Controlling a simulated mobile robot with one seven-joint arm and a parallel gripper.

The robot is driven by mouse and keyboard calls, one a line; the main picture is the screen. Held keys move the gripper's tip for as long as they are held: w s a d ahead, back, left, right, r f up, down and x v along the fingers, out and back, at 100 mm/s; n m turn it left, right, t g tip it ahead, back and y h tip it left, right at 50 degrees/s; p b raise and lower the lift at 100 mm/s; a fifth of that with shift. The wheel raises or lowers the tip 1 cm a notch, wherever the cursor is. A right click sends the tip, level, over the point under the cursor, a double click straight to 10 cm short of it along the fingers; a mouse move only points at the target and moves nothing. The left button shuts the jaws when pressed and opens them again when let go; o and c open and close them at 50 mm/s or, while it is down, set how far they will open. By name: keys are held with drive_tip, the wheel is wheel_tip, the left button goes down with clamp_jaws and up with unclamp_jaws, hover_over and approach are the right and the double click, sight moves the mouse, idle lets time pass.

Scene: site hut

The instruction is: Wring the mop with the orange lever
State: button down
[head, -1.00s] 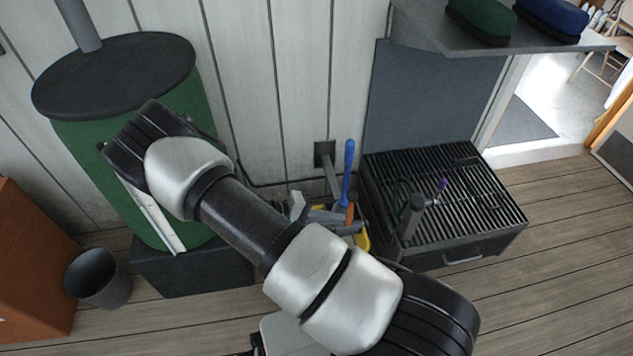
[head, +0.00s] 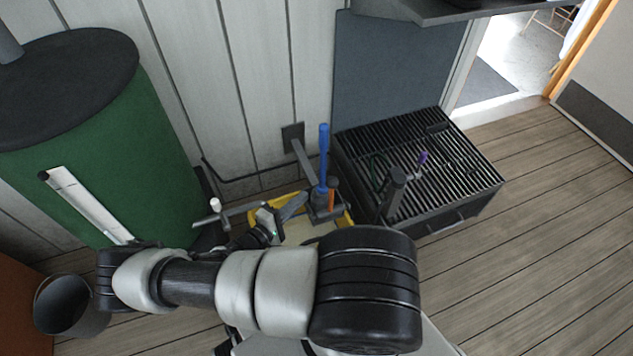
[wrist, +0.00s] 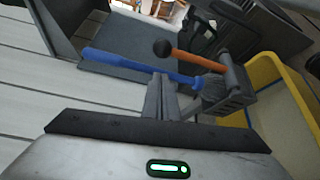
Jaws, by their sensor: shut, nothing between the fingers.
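The yellow mop bucket (head: 348,217) stands on the floor by the wall, partly hidden behind my arm; its yellow wall fills the right of the wrist view (wrist: 278,80). The blue-handled mop (head: 323,160) stands upright in the grey wringer at the bucket's edge. In the wrist view the blue handle (wrist: 125,60) lies across the picture beyond my fingers. The orange lever (head: 333,190) rises beside the mop; the wrist view shows its orange shaft (wrist: 198,60) and black ball end. My gripper (wrist: 160,82) is shut and empty, just short of the mop and apart from the lever.
A black grated box (head: 420,165) stands right of the bucket. A green drum (head: 100,140) with a dark lid stands at the left, a dark pail (head: 72,305) below it. The plank floor at the right is clear.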

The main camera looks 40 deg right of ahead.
drive_tip(key=b+x, duration=0.1)
drive_tip(key=x, duration=0.9)
drive_tip(key=shift+b, duration=0.35)
